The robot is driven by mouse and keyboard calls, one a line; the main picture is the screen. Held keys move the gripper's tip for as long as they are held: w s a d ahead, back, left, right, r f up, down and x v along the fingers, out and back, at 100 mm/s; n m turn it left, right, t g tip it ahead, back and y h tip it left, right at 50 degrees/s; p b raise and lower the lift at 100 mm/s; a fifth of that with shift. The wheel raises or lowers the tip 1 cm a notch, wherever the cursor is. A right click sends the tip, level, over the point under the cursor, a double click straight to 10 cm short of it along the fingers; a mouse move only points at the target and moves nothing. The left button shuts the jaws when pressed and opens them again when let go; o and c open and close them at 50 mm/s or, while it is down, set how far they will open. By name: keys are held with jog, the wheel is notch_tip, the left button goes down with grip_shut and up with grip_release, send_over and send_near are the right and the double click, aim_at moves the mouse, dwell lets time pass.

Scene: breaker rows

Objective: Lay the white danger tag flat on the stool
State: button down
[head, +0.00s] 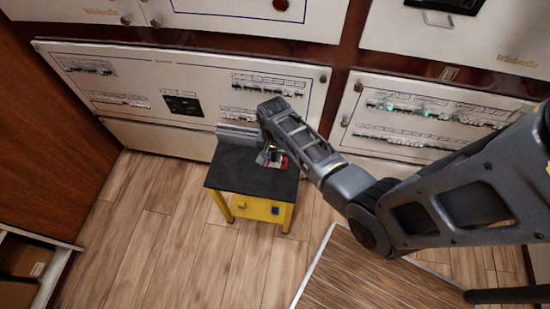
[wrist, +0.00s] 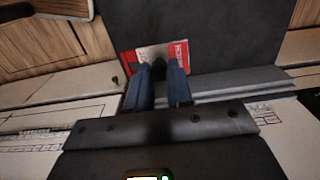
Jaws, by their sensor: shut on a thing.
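The white danger tag (wrist: 152,53) has red ends and shows just beyond my fingertips in the wrist view. In the head view a small part of the tag (head: 284,163) shows beside my gripper (head: 268,157). My gripper (wrist: 160,76) is shut on the tag's near edge. The stool has a dark grey top (head: 230,168) and yellow legs. The tag is over the stool top (wrist: 225,35), and looks close to flat. I cannot tell whether it touches the surface. My fingers hide part of the tag.
White breaker panels (head: 180,90) stand behind the stool, with a grey ledge (wrist: 230,88) close to its back edge. A slatted wooden surface (head: 360,280) lies at the front right. A shelf (head: 30,262) stands at the far left. Wood floor (head: 160,230) is clear left of the stool.

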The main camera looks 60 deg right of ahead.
dwell(0.4)
notch_tip(320, 180, down, 8)
jog(key=b, duration=0.6)
jog(key=shift+f+b, duration=0.25)
jog(key=shift+b, duration=0.05)
jog(key=shift+f+b, duration=0.45)
jog(key=shift+f, duration=0.15)
jog(key=c, duration=0.9)
grip_release()
jog(key=shift+r, duration=0.1)
notch_tip(320, 180, up, 8)
jog(key=shift+f+p, duration=0.15)
jog(key=shift+p, duration=0.4)
